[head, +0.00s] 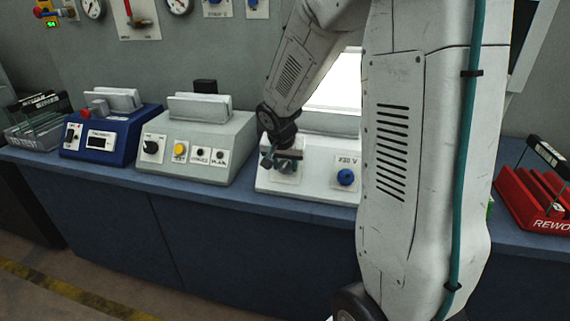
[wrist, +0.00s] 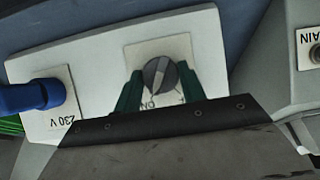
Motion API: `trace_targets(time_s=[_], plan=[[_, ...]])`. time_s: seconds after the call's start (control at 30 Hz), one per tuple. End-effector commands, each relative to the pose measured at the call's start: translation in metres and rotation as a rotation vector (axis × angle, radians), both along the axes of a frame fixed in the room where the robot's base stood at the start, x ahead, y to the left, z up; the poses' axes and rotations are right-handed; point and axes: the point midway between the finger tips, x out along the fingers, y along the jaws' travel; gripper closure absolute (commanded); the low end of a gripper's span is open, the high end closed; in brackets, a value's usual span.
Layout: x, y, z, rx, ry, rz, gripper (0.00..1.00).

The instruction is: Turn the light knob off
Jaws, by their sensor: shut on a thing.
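The light knob (wrist: 160,76) is a dark grey round knob on a pale label plate, with the letters "ON" partly visible beside it in the wrist view. The plate is on the sloped face of a white box (head: 318,186). My gripper (wrist: 160,92) has its two green fingers on either side of the knob and is shut on it. In the head view my gripper (head: 282,158) is at the left part of the white box and hides the knob. The knob's exact pointer setting is hard to read.
A blue plug (head: 346,177) sits in the 230 V socket right of my gripper. A grey-green box (head: 217,163) with a black knob and yellow button stands to the left, then a blue box (head: 118,141). A red rework rack (head: 540,212) is at the right.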

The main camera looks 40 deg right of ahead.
Motion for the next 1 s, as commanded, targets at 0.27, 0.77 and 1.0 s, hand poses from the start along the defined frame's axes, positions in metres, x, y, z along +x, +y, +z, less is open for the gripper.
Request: trace_targets(time_s=[0.27,0.77,1.0], plan=[[0.0029,0.0023,0.0001,-0.115,0.145,0.141,0.82],[0.0051,0.0053,-0.0011,-0.348,0.444,0.425,0.82],[0.006,0.0067,-0.0017,-0.444,0.567,0.543,0.82]])
